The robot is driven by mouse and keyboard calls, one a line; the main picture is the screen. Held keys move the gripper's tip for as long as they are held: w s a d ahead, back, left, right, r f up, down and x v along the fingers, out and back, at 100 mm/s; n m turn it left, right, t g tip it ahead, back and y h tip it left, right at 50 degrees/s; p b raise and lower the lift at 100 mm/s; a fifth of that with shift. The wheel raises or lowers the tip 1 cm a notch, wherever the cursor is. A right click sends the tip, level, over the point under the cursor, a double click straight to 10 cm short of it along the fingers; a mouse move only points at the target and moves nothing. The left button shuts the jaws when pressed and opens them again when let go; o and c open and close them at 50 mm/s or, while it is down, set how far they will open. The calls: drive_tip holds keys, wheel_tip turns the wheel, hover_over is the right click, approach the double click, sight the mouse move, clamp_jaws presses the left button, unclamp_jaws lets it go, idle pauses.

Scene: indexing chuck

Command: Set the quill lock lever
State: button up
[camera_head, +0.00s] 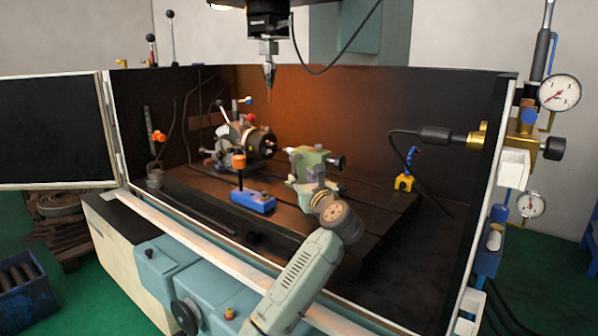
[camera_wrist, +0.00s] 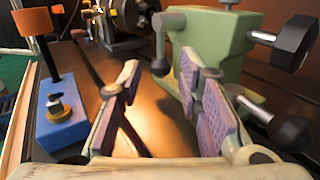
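The green tailstock (camera_head: 312,157) stands on the slotted table; it fills the upper right of the wrist view (camera_wrist: 225,38). A short grey lever (camera_wrist: 160,46) hangs down on its left side, a black knob (camera_wrist: 296,42) sticks out on its right, and a black ball-ended lever (camera_wrist: 288,132) lies lower right. I cannot tell for sure which is the quill lock lever. My gripper (camera_wrist: 160,74) is open, with nothing held between its purple pads. The grey lever appears between and beyond the fingertips. The right finger covers part of the tailstock.
A blue block (camera_head: 252,201) with an orange-topped post (camera_head: 238,161) stands left of my gripper. The dark chuck (camera_head: 257,142) is behind it on the left. A blue-and-yellow fixture (camera_head: 405,180) stands right. The white enclosure rim (camera_head: 225,258) runs along the front.

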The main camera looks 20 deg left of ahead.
sight(293, 171)
drive_tip(key=x, duration=0.6)
drive_tip(key=shift+p, duration=0.4)
drive_tip(key=c, duration=0.7)
drive_tip(key=shift+s, duration=0.1)
clamp_jaws()
